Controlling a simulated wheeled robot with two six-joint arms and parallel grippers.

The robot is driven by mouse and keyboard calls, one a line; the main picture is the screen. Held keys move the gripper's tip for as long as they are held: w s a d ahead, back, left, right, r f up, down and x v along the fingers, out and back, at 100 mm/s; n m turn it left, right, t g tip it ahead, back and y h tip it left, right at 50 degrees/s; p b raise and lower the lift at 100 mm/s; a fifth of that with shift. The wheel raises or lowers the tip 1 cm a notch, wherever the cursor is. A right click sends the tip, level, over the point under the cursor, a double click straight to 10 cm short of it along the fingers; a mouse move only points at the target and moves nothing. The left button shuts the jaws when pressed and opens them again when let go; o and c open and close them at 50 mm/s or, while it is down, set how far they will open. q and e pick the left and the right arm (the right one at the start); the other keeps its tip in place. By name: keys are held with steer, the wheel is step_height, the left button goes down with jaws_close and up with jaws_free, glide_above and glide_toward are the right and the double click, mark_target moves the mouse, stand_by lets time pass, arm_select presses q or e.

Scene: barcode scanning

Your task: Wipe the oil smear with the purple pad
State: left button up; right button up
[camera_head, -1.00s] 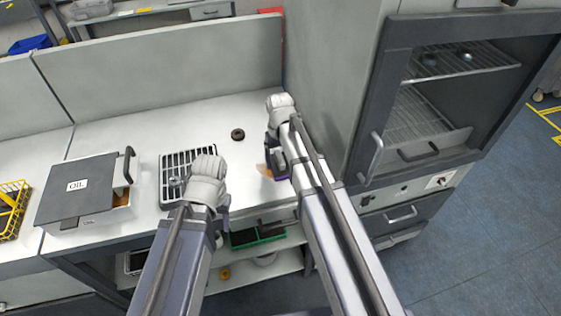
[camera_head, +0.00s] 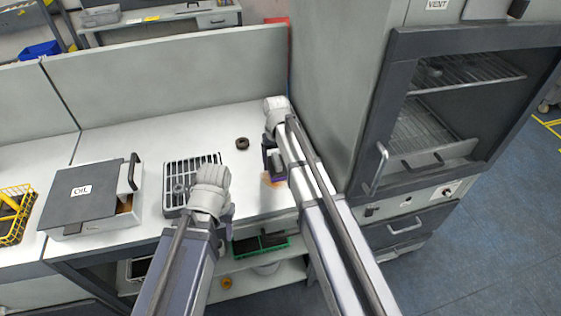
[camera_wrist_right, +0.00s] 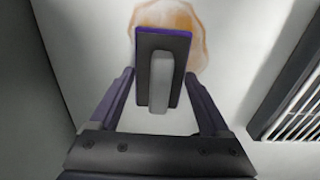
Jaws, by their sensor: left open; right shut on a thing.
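The oil smear (camera_wrist_right: 182,18) is an orange-brown patch on the white worktop; in the head view it shows (camera_head: 268,180) beside my right gripper (camera_head: 278,174). The purple pad (camera_wrist_right: 186,62) has a dark back, a purple edge and a pale handle. I cannot tell whether the pad touches the worktop. My left gripper (camera_head: 228,218) is open and empty near the worktop's front edge, its fingers mostly hidden by its wrist.
A grey box marked OIL (camera_head: 85,228) stands at the left, with a yellow basket (camera_head: 14,215) beyond it. A slotted metal grate (camera_head: 176,195) lies left of centre. A dark ring (camera_head: 242,143) sits behind the smear. The tall oven cabinet (camera_head: 350,110) bounds the right side.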

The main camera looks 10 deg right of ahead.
mark_target(279, 175)
steer(key=shift+a, duration=0.2)
steer(key=shift+s, duration=0.15)
steer(key=shift+s+d+f, duration=0.1)
steer(key=shift+s, duration=1.85)
steer(key=shift+s, duration=0.1)
steer(key=shift+s+d, duration=0.1)
steer(key=shift+s, duration=1.75)
steer(key=shift+w, duration=0.1)
steer(key=shift+a, duration=0.9)
